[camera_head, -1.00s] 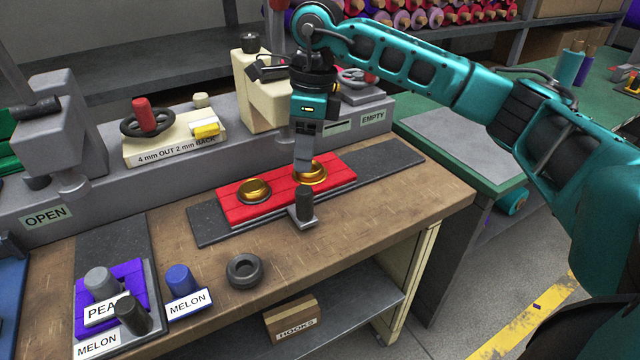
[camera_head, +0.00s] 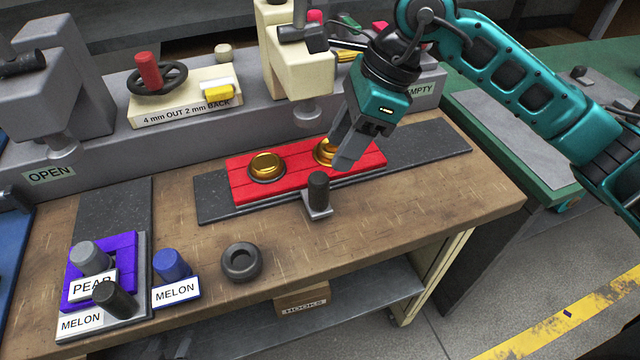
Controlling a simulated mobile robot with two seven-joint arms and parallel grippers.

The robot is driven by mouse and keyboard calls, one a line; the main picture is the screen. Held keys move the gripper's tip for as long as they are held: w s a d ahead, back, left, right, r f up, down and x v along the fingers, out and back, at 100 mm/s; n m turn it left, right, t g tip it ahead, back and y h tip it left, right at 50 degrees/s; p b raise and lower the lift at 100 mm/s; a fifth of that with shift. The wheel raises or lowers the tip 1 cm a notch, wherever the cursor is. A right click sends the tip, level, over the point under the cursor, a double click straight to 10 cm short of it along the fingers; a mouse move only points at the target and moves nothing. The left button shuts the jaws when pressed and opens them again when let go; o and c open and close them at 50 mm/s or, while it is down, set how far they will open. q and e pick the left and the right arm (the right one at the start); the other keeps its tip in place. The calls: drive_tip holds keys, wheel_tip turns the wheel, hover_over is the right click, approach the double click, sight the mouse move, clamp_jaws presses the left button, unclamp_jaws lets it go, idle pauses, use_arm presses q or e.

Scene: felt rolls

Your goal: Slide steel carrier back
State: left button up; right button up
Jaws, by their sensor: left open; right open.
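The grey steel carrier shows as a thin plate with a front tab (camera_head: 318,213) and an upright black knob (camera_head: 318,188). It lies on a dark track strip (camera_head: 430,147) across the bench. Red felt (camera_head: 295,165) lies on the carrier, with two brass weights, one at left (camera_head: 266,166) and one at right (camera_head: 325,152). My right gripper (camera_head: 347,160) is open, tilted, its fingers over the felt's right part, behind and right of the knob. It partly hides the right weight. I cannot tell whether it touches it. My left gripper is not in view.
A cream press head (camera_head: 297,65) stands behind the felt. A second carrier with purple felt (camera_head: 115,250), a blue-knobbed MELON block (camera_head: 173,270) and a black ring (camera_head: 241,262) are at front left. The bench front around the ring is mostly clear.

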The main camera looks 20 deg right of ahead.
sight(309, 201)
drive_tip(key=x, duration=1.1)
drive_tip(key=shift+f, duration=0.1)
drive_tip(key=shift+c, duration=0.2)
clamp_jaws()
